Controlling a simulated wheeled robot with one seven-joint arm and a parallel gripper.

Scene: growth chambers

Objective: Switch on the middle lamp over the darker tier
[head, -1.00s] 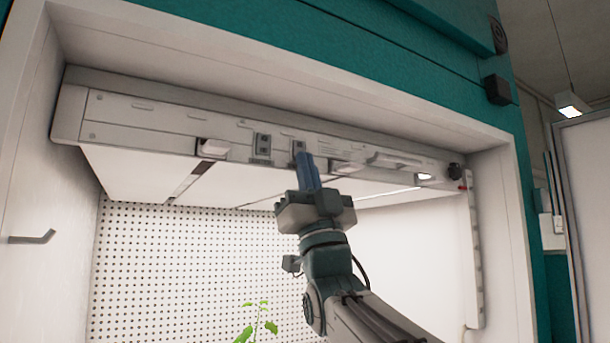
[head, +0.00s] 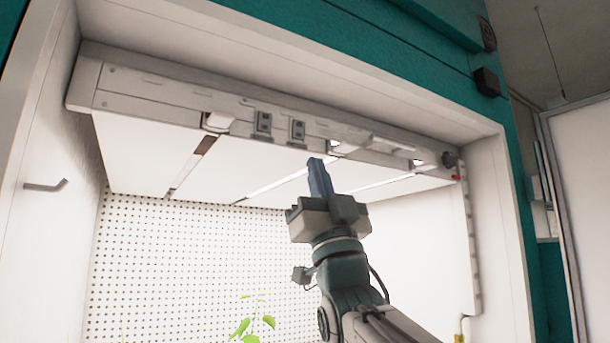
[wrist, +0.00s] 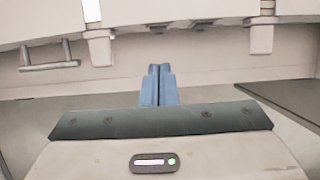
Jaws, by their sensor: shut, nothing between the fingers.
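The lamp fixture (head: 150,88) hangs under the top of the chamber.
A hook (head: 46,186) sticks out of the left chamber wall. A green plant (head: 255,322) stands low before the perforated back panel (head: 150,250). A white frame surrounds the opening. The space below the fixture is mostly clear.

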